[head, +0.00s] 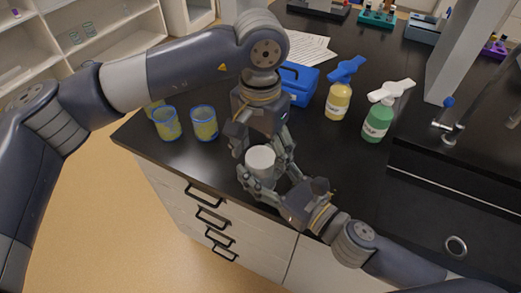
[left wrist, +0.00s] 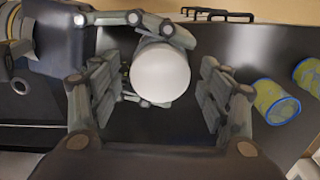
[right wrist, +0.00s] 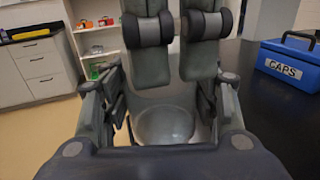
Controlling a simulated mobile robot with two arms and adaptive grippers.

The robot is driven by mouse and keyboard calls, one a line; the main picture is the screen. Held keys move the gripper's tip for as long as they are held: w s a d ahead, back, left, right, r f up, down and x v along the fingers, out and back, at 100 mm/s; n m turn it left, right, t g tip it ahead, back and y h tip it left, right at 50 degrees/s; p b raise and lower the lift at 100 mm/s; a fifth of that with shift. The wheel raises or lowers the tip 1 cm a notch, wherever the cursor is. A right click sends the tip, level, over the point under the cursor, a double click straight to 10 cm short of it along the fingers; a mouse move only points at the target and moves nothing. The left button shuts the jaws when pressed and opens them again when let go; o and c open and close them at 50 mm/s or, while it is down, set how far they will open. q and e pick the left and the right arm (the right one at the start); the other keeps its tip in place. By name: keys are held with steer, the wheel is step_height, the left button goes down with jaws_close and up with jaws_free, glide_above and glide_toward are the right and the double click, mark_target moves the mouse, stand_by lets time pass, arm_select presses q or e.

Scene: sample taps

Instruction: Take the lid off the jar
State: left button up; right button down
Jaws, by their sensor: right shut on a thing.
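The jar (head: 262,179) stands upright near the front edge of the black bench, with a round white lid (head: 260,158) on top. The lid also shows as a white disc in the left wrist view (left wrist: 160,75). My right gripper (head: 270,180) is shut on the jar's body from the front right; the clear jar (right wrist: 165,124) shows between its fingers in the right wrist view. My left gripper (head: 262,146) points down over the jar. Its fingers are open on either side of the lid, with gaps to it in the left wrist view. The jar's lower part is partly hidden.
A blue box labelled CAPS (right wrist: 288,65) stands behind the jar. Blue-rimmed yellowish beakers (head: 204,123) stand to the left. A yellow bottle (head: 338,101) and a green bottle (head: 378,122) stand to the right. A sink tap (head: 447,128) is farther right. Bench between beakers and edge is clear.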

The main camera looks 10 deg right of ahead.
arm_select(q)
steer(key=shift+r, duration=0.1)
steer(key=shift+r, duration=2.3)
step_height(320, 180, up, 2)
steer(key=shift+w+r+n, duration=0.1)
steer(key=shift+n, duration=0.3)
steer(key=shift+r, duration=0.5)
steer(key=shift+f, duration=3.9)
steer(key=shift+c, duration=0.3)
